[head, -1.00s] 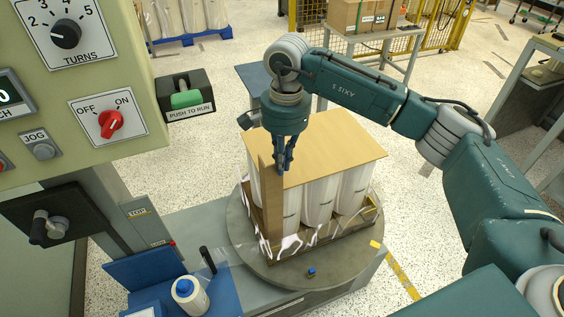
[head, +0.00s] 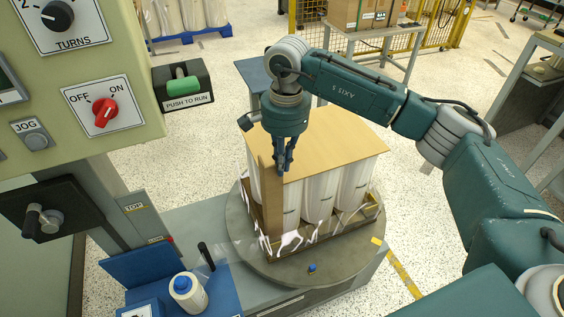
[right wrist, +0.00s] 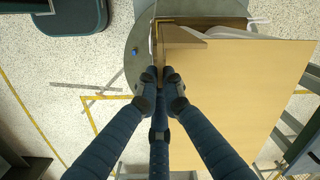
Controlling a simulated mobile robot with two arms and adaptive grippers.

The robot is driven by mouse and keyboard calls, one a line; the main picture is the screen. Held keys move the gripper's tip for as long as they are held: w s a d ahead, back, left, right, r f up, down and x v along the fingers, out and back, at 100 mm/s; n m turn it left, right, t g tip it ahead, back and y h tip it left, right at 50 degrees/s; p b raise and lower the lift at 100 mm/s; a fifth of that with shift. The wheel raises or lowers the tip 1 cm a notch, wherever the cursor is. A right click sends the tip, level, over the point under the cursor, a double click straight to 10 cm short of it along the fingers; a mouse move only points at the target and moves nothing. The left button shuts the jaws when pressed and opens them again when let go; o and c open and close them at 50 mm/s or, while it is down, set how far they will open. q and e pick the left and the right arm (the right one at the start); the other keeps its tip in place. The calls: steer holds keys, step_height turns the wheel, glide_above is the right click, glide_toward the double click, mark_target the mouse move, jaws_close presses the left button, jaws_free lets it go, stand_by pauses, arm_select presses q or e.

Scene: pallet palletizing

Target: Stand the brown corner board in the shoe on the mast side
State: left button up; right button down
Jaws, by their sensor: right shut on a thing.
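The brown corner board (head: 268,208) stands upright at the near left corner of the wrapped load, on the mast side. My right gripper (head: 284,168) points down and is shut on its upper part. In the right wrist view, my gripper's fingers (right wrist: 163,80) close at the board (right wrist: 184,42), beside the tan top sheet. The board's lower end is near the pallet corner among loose film. The shoe there is hidden or too small to make out, so I cannot tell whether the board is seated. My left gripper is not in view.
The load with its tan top sheet (head: 325,140) stands on the round grey turntable (head: 300,268). The control panel (head: 75,85) and a blue tray with a white film roll (head: 187,292) are at left. A table with a carton (head: 362,14) stands behind.

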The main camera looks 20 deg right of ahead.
steer(key=shift+f+b, duration=0.75)
steer(key=shift+f, duration=0.2)
steer(key=c, duration=1.8)
jaws_free()
steer(key=shift+r, duration=0.1)
steer(key=shift+c, duration=0.2)
steer(key=shift+r+p, duration=1.75)
steer(key=shift+r, duration=1.3)
steer(key=shift+f, duration=0.1)
